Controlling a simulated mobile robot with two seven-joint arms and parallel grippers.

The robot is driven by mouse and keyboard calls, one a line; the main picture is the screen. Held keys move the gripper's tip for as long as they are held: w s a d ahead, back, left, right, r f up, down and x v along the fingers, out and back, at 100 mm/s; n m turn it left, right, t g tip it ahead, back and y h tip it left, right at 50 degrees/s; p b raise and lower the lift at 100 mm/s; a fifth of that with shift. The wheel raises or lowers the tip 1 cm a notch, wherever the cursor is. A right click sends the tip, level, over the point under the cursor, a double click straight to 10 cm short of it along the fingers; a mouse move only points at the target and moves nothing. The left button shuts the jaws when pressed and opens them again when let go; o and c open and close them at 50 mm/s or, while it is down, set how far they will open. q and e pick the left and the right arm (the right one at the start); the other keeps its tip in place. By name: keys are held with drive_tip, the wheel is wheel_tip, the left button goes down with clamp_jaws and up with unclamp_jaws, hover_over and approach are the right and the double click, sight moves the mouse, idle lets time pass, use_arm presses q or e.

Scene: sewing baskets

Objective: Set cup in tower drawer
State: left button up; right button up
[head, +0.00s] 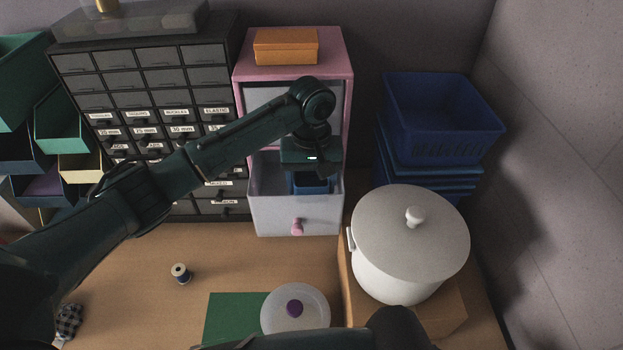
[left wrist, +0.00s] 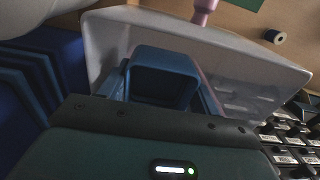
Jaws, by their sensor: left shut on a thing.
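The small blue cup (head: 311,187) is inside the open bottom drawer (head: 275,222) of the pink tower (head: 343,92). The drawer is pale and translucent, with a pink knob, and is pulled out towards me. My left gripper (head: 312,174) reaches down into the drawer and is shut on the cup. In the left wrist view the cup (left wrist: 165,58) is held between the fingers, its open mouth showing, with the drawer wall (left wrist: 245,55) around it. Whether the cup touches the drawer floor is hidden. My right gripper is out of view.
A dark cabinet of small labelled drawers (head: 145,77) stands left of the tower. Blue stacked baskets (head: 440,115) and a white lidded pot (head: 400,240) on a box stand right. An orange box (head: 286,47) tops the tower. A thread spool (head: 181,273) and a round lid (head: 295,310) lie in front.

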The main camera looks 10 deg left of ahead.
use_arm(q)
drive_tip(key=shift+f, duration=0.1)
drive_tip(key=shift+f, duration=0.5)
drive_tip(key=o, duration=0.7)
drive_tip(key=shift+o, duration=0.2)
drive_tip(key=shift+r, duration=0.1)
wheel_tip(320, 180, up, 13)
drive_tip(key=shift+s, duration=0.1)
idle(0.3)
